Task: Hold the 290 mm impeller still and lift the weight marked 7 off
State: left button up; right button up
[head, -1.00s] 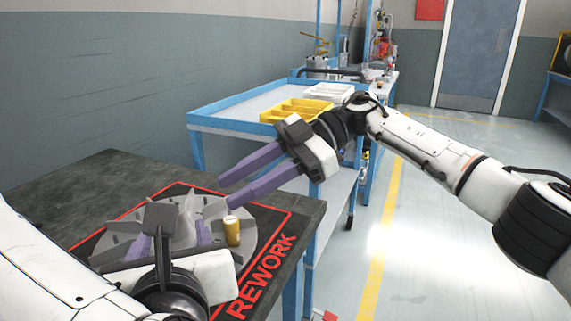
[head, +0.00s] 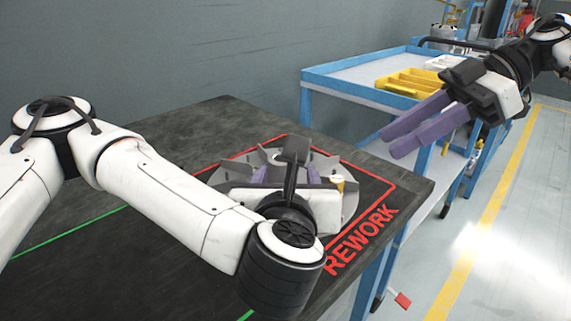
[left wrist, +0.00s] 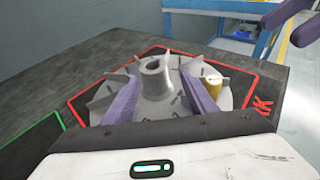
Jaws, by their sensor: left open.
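The grey finned impeller (head: 325,163) lies flat on the bench, partly hidden in the head view by my left arm. Its raised hub shows in the left wrist view (left wrist: 155,88). A brass-coloured cylindrical weight (head: 339,183) stands on the right part of its disc; it also shows in the left wrist view (left wrist: 214,88). No number can be read on it. My left gripper (head: 286,176) is open, its purple fingers on either side of the hub; contact cannot be told. My right gripper (head: 390,144) is open and empty, in the air right of the impeller and weight.
The dark bench (head: 200,135) has a red-outlined area marked REWORK (head: 362,240) under the impeller. A blue cart (head: 345,82) with a yellow tray (head: 408,82) stands behind the bench's right end. The bench top behind the impeller is clear.

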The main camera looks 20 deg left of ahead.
aim_at(284, 171)
pick_arm(q)
jog(key=shift+w+a+f, duration=0.2)
jog(key=shift+w+a, duration=0.1)
jog(key=shift+a, duration=0.05)
jog(key=shift+x, duration=2.7)
jog(key=shift+r, duration=0.15)
grip_shut()
jog(key=shift+b, duration=1.1)
